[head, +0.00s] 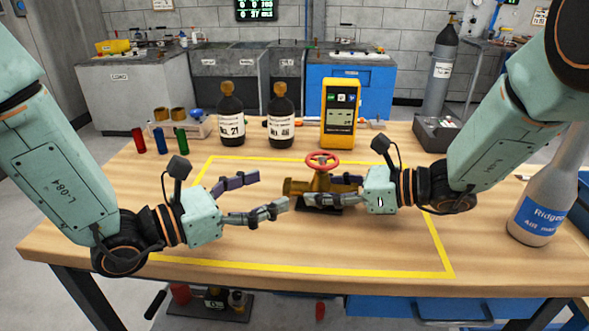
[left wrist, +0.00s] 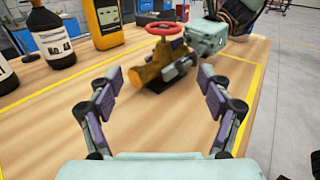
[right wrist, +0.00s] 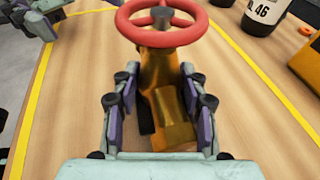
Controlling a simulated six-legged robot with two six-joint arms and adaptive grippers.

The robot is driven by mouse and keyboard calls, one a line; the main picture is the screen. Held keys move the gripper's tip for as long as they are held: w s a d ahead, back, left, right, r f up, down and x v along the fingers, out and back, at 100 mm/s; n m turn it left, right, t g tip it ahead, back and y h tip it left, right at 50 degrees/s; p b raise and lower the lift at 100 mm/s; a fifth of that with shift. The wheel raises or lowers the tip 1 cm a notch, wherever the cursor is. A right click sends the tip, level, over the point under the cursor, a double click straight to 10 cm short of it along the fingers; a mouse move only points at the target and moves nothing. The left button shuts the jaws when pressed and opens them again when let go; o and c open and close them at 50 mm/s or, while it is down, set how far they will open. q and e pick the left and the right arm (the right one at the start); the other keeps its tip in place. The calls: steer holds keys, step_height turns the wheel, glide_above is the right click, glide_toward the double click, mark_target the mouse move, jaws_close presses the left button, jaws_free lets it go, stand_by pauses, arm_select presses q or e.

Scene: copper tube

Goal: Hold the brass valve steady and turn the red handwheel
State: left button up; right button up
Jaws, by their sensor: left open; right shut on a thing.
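The brass valve (head: 318,184) stands on a dark base on the table inside the yellow outline. Its red handwheel (head: 322,158) sits on top; it also shows in the left wrist view (left wrist: 164,29) and the right wrist view (right wrist: 162,24). My right gripper (head: 330,190) is shut on the valve body from the right, with a finger on each side of the brass (right wrist: 168,118). My left gripper (head: 272,193) is open and empty to the left of the valve, its fingers pointing at it. In the left wrist view the valve (left wrist: 158,66) lies ahead, beyond the fingertips.
Two dark bottles (head: 231,118) and a yellow meter (head: 340,115) stand behind the valve. Red, blue and green cylinders (head: 160,140) stand at the back left. A large bottle (head: 543,205) stands at the right. The table front inside the yellow outline (head: 330,271) is clear.

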mark_target(322, 163)
arm_select(q)
steer(key=w+m+g+h, duration=0.2)
steer(key=w, duration=0.1)
steer(key=w+m+g+h, duration=0.1)
steer(key=w, duration=0.1)
steer(key=shift+w+a+f+m, duration=0.1)
steer(key=shift+a+f+m, duration=0.05)
steer(key=shift+a+m, duration=0.25)
steer(key=m+g, duration=0.1)
steer(key=w+m+g, duration=0.1)
steer(key=a+g+h, duration=0.1)
steer(key=shift+w+r+m+g, duration=0.25)
steer(key=shift+r+m+g, duration=0.15)
steer(key=shift+a+r+m+g, duration=0.25)
steer(key=shift+r+m+g, duration=0.3)
steer(key=shift+g, duration=0.65)
steer(key=shift+s+n+g, duration=0.25)
steer(key=shift+s+g, duration=0.05)
steer(key=shift+d, duration=0.25)
steer(key=d, duration=0.7)
steer(key=w+d, duration=0.1)
steer(key=d, duration=0.3)
steer(key=shift+d, duration=0.3)
steer(key=shift+c, duration=0.3)
steer(key=c, duration=1.1)
